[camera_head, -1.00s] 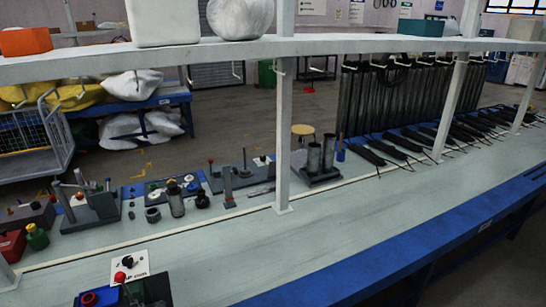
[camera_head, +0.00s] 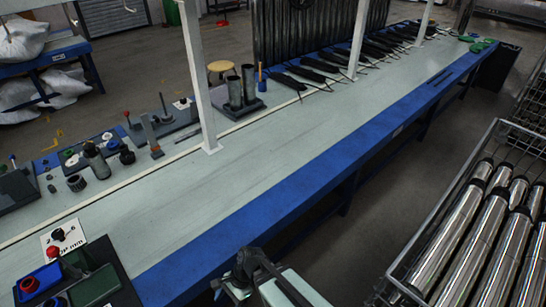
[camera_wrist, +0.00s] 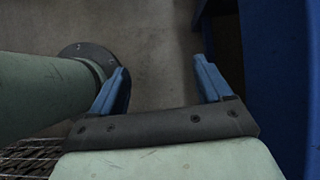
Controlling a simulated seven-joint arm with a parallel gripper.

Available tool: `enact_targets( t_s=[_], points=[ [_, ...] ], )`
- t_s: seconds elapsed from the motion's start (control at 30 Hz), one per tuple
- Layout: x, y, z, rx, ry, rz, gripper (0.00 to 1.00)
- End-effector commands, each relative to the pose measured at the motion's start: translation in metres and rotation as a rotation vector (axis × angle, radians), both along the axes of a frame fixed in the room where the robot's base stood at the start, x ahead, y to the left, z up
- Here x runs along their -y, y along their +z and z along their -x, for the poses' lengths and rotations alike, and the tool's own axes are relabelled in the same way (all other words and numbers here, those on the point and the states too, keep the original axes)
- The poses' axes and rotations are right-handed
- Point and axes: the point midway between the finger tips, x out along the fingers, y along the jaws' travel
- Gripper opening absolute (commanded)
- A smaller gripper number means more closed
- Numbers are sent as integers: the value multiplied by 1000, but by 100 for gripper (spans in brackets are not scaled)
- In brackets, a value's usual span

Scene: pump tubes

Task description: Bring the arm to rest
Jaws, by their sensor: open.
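My gripper (camera_wrist: 160,74) shows in the wrist view with its two blue fingers spread wide apart. Nothing is between them except bare grey floor below. Part of my arm (camera_head: 272,290) shows at the bottom middle of the head view, in front of the bench's blue edge. The gripper's fingers cannot be made out clearly there.
The long workbench (camera_head: 250,160) with a blue front edge runs diagonally; its middle is clear. A wire crate (camera_head: 400,262) of shiny metal tubes (camera_head: 470,235) stands at right. Dark floor separates bench and crate.

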Motion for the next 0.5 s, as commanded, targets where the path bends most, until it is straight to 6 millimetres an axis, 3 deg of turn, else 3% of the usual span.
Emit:
enact_targets(
  t_s=[0.03, 0.23, 0.5],
  points=[
    [21, -12, -3, 12, 22, 13, 78],
    [97, -52, -7, 62, 157, 53, 78],
    [195, -96, 12, 73, 361, 83, 78]
  ],
)
